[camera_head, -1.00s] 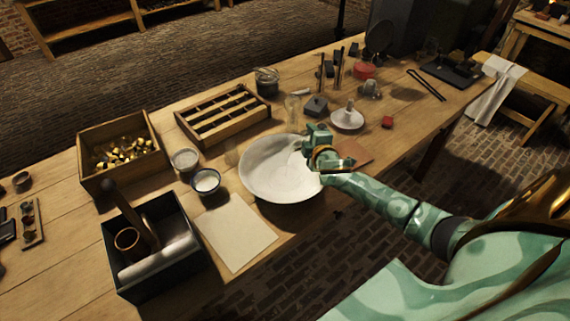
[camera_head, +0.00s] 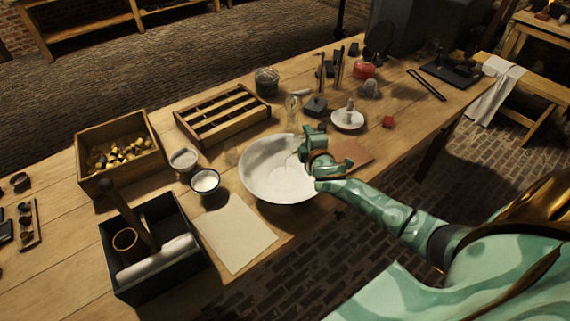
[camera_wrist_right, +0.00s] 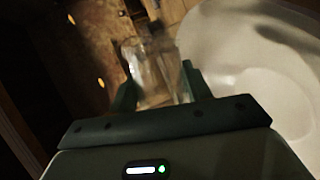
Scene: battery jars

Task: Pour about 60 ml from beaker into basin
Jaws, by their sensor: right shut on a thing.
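The wide white basin (camera_head: 262,178) stands near the front edge of the workbench, and its pale inside also fills the right of the right wrist view (camera_wrist_right: 235,45). My right gripper (camera_head: 308,148) is over the basin's right side in the head view. In the right wrist view the gripper (camera_wrist_right: 160,88) is shut on a clear glass beaker (camera_wrist_right: 152,75), which looks tilted. The beaker is hard to make out in the head view. I cannot tell its liquid level or whether liquid is flowing. My left gripper is not in view.
A small bowl of white powder (camera_head: 205,182) and a glass jar (camera_head: 184,159) stand left of the basin. A sheet of paper (camera_head: 235,232) lies at the front. A white dish (camera_head: 347,121) and a thin glass vessel (camera_head: 292,110) stand behind the gripper.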

